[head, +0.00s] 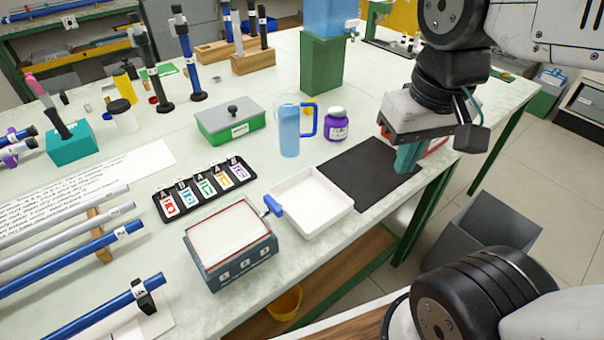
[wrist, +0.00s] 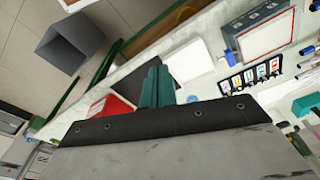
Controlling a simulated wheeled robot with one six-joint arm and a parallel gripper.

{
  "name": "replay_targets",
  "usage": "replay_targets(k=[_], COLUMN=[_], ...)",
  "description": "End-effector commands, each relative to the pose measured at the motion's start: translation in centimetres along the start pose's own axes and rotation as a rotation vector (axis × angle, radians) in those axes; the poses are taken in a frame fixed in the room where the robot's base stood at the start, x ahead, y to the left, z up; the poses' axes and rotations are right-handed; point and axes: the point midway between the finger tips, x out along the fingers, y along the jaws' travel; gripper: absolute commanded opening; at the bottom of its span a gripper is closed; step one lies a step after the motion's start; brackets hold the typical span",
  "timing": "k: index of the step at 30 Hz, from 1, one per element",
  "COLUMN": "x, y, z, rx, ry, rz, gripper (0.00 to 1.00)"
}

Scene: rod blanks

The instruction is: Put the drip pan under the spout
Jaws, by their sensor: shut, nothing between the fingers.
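A small pale spout (head: 352,24) sticks out from a blue tank (head: 328,15) on a green stand (head: 321,66) at the back. My gripper (head: 404,165) has teal fingers that are together and empty. It is right of the pan, above the right part of a dark mat (head: 355,175). The fingers also show in the wrist view (wrist: 155,70).
A blue jug (head: 288,130) and a purple jar (head: 336,126) stand between pan and tank. A red object (head: 434,147) is partly hidden behind my gripper. A grey-blue box (head: 235,262) and a card tray (head: 180,208) lie left of the pan.

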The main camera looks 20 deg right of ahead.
Motion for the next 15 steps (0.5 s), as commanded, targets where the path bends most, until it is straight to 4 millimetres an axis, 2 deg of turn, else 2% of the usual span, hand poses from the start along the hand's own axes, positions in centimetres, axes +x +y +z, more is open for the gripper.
replay_targets(k=[5,8,11,15], x=[1.8,3.7,6.2,10.5], y=[0.2,0.3,0.7,1.6], z=[-5.3,-9.1,-12.8,-17.3], rx=[0.213,0.367,0.524,0.738], ry=[-0.032,-0.049,-0.064,-0.081], rz=[0.007,0.013,0.022,0.036], gripper=[0.00,0.00,0.00,0.00])
